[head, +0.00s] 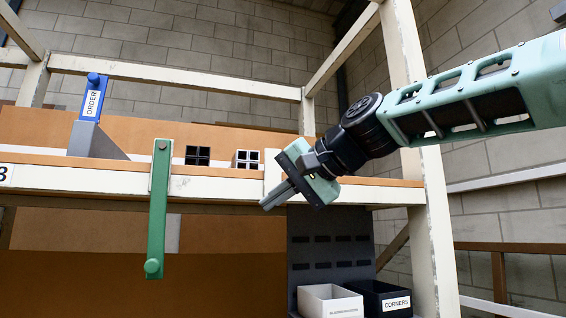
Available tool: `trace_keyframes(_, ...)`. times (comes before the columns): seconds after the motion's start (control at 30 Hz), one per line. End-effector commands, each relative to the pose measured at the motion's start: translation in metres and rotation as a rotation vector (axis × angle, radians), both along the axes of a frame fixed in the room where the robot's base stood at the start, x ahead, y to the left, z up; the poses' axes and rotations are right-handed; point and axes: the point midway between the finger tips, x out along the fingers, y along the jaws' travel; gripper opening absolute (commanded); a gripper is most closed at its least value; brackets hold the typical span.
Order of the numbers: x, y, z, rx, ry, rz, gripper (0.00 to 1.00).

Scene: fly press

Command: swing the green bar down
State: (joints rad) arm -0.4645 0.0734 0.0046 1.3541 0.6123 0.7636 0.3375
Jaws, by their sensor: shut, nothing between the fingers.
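My gripper (268,206) is shut and empty. It is to the right of the bar, apart from it, in front of the shelf edge, with its fingers pointing down and left. My arm comes in from the upper right.
A blue lever marked ORDER (91,102) stands on a grey bracket at the left. Two small square blocks, one dark (197,155) and one white (246,159), are on the shelf. A white bin (330,301) and a black CORNERS bin (386,299) sit below right. A cream post (427,215) stands right.

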Motion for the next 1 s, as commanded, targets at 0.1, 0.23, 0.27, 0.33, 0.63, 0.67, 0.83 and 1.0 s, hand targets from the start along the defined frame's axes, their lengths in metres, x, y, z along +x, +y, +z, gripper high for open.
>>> trace_keyframes(0.1,-0.002,0.008,-0.03,0.083,0.023,-0.001,0.0)
trace_keyframes(0.23,-0.005,0.018,-0.048,0.171,0.049,-0.001,0.0)
trace_keyframes(0.27,-0.006,0.021,-0.052,0.193,0.056,0.0,0.0)
trace_keyframes(0.33,-0.008,0.028,-0.06,0.24,0.069,0.0,0.0)
trace_keyframes(0.63,-0.017,0.06,-0.094,0.448,0.13,0.002,0.0)
trace_keyframes(0.67,-0.018,0.064,-0.096,0.468,0.134,0.0,0.0)
trace_keyframes(0.83,-0.025,0.086,-0.111,0.587,0.17,0.003,0.0)
trace_keyframes(1.0,-0.031,0.108,-0.121,0.7,0.202,0.002,0.0)
